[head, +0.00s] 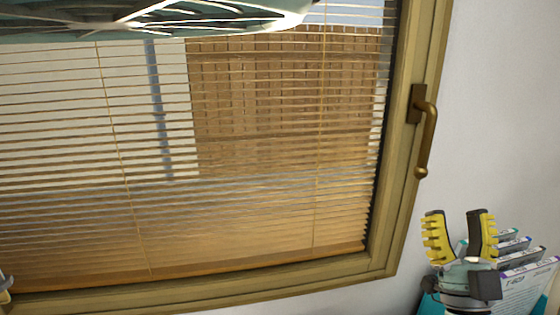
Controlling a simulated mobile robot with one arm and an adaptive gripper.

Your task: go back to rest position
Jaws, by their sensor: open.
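My gripper (459,236) shows in the lower right of the head view. Its two yellow-and-black fingers point up and stand apart, with nothing between them. It appears in front of a teal holder with several upright cards or boxes (530,285). I cannot tell how far it is from them.
A wooden-framed window (403,195) with slatted blinds (255,110) fills the left and middle of the view. Its brass handle (427,140) sticks out on the right side of the frame. A bare white wall (505,110) lies to the right. A pale teal object (150,18) hangs across the top left.

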